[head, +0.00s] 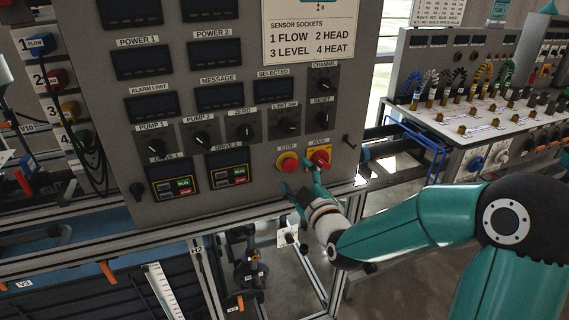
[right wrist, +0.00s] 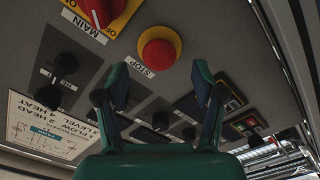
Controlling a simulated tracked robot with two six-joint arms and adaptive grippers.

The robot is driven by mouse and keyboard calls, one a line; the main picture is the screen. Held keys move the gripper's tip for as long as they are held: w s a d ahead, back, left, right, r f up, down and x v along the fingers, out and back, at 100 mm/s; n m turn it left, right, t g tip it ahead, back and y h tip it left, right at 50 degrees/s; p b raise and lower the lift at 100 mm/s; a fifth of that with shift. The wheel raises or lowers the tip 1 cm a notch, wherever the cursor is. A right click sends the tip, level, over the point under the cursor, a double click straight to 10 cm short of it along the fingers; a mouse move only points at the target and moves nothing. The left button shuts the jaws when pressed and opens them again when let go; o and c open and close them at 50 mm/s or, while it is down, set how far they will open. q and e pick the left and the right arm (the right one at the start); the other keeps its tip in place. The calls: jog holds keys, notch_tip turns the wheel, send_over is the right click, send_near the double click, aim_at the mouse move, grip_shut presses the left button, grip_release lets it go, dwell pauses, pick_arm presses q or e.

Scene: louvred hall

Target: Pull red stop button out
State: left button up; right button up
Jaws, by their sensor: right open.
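The red stop button (head: 287,163) sits in a yellow collar low on the grey control panel, under a STOP label. In the right wrist view the button (right wrist: 158,53) shows whole, just above the gap between my fingertips. My right gripper (head: 299,179) is open and empty in front of the panel, just below and right of the button in the head view. Its two teal fingers (right wrist: 160,76) are spread apart, and neither visibly touches the button. My left gripper is not in view.
The red MAIN switch (head: 320,158) on its yellow plate is close to the right of the stop button, near one finger. Two drive units (head: 229,171) with green and red keys are to the left. Black knobs (head: 289,125) are above. A metal rail (head: 235,227) runs below the panel.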

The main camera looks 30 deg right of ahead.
aim_at(291, 166)
jog(key=p+x, duration=0.1)
jog(key=x, duration=0.2)
jog(key=shift+w+p, duration=0.25)
jog(key=shift+p, duration=0.05)
jog(key=shift+b+x, duration=0.55)
jog(key=shift+x, duration=0.25)
jog(key=shift+s+r, duration=0.25)
grip_shut()
